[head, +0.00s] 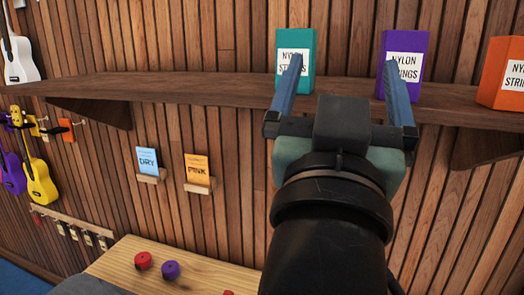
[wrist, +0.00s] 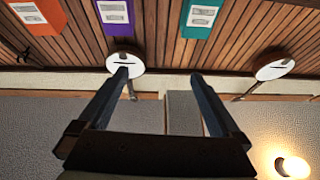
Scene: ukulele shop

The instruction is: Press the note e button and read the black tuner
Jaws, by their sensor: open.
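My gripper (head: 345,60) is open and empty, raised in front of the wall shelf with its two blue fingers pointing up. In the wrist view the gripper (wrist: 160,73) also shows open, with nothing between its fingers. I cannot make out a button marked e or a black tuner in either view. A red round piece (head: 142,260) and a purple round piece (head: 170,270) sit on a wooden table (head: 125,250) at the lower left, well away from the gripper. My arm hides part of the table area.
A wooden shelf (head: 180,83) holds a teal box (head: 308,50), a purple box (head: 418,50) and an orange box (head: 503,75). A blue card (head: 148,160) and an orange card (head: 197,170) stand on small wall ledges. A yellow ukulele (head: 40,185) hangs at the left.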

